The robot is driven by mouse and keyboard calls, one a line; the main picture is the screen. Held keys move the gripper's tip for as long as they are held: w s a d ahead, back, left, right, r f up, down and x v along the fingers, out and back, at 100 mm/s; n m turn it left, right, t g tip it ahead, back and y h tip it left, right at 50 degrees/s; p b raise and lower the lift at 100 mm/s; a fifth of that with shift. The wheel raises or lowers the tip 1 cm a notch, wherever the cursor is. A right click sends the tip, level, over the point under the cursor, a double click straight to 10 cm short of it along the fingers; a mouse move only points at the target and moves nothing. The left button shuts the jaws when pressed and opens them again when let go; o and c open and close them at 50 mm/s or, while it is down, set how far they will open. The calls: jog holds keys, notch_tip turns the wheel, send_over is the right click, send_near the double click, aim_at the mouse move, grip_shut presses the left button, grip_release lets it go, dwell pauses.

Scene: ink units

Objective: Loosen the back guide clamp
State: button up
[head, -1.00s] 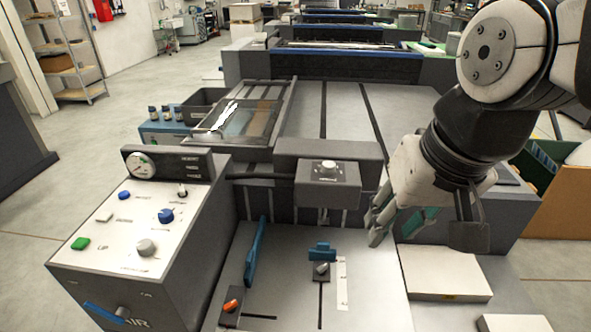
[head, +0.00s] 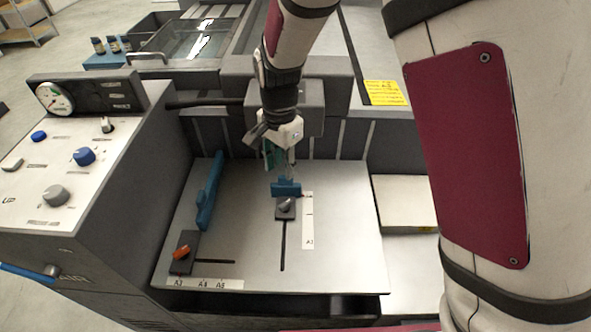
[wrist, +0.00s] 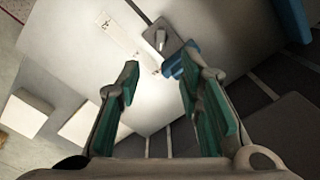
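The back guide is a small blue block (head: 286,187) on the pale feed table (head: 255,250). Its clamp, a grey lever knob (head: 287,204) on a dark plate, sits just in front of it at the end of a slot. In the wrist view the clamp lever (wrist: 160,40) and the blue block (wrist: 181,62) show beyond the fingers. My gripper (head: 280,165) is above and just behind the blue block in the head view, pointing down. Its green-padded fingers (wrist: 157,85) are apart with nothing between them. It does not appear to touch the clamp.
A long blue side guide (head: 209,190) stands to the left, with an orange-lever clamp (head: 182,252) in front of it. The control panel (head: 60,160) is farther left. A paper stack (head: 404,203) lies right of the table. The machine's dark wall is close behind my gripper.

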aim_at(283, 205)
jog(key=shift+m, duration=0.3)
jog(key=f, duration=0.5)
jog(key=f+b, duration=0.1)
jog(key=f, duration=0.4)
jog(key=f+b, duration=0.1)
jog(key=f, duration=0.5)
jog(key=shift+w, duration=0.3)
jog(key=shift+r, duration=0.1)
grip_shut()
